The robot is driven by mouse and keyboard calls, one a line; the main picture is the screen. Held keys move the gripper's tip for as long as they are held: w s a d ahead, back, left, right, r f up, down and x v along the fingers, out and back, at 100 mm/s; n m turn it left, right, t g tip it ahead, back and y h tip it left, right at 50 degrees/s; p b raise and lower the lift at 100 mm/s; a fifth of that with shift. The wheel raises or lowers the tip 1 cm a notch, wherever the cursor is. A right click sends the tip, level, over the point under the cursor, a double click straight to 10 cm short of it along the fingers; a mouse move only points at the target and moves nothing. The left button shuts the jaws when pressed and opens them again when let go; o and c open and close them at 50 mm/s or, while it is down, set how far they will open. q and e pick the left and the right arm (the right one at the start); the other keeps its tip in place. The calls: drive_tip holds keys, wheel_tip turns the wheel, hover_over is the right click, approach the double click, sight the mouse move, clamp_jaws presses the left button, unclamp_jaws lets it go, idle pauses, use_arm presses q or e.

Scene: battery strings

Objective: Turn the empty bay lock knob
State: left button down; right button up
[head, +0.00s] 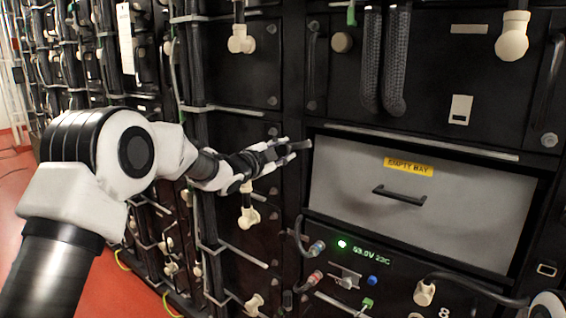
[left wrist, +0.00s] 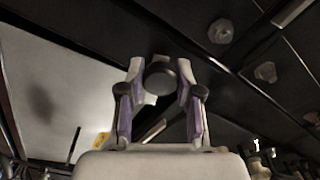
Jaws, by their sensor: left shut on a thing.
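The empty bay is a grey panel (head: 350,185) with a dark handle (head: 398,195) and a yellow "EMPTY BAY" label (head: 408,167). My left gripper (head: 288,150) is at the upper left corner of this bay. In the left wrist view my left gripper (left wrist: 160,66) has its two fingers on either side of a dark round knob (left wrist: 160,79) and is shut on it. In the head view the knob is hard to make out behind the fingers. My right gripper is not in view.
Below the bay is a module with a green readout (head: 371,251), a blue button (head: 373,281) and cable plugs (head: 316,248). Thick braided cables (head: 397,60) hang above. Cables and pale connectors (head: 241,40) line the rack at left. Red floor (head: 60,270) lies at lower left.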

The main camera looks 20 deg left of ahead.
use_arm(q)
drive_tip(key=m+b, duration=0.2)
drive_tip(key=m, duration=0.1)
drive_tip(key=shift+f, duration=0.15)
drive_tip(key=shift+m+b, duration=0.5)
drive_tip(key=shift+b, duration=0.1)
drive_tip(key=c, duration=0.8)
unclamp_jaws()
drive_tip(key=shift+o, duration=0.2)
drive_tip(key=shift+s, duration=0.1)
drive_tip(key=v, duration=1.1)
drive_tip(key=shift+s, duration=0.4)
drive_tip(key=shift+a, duration=0.15)
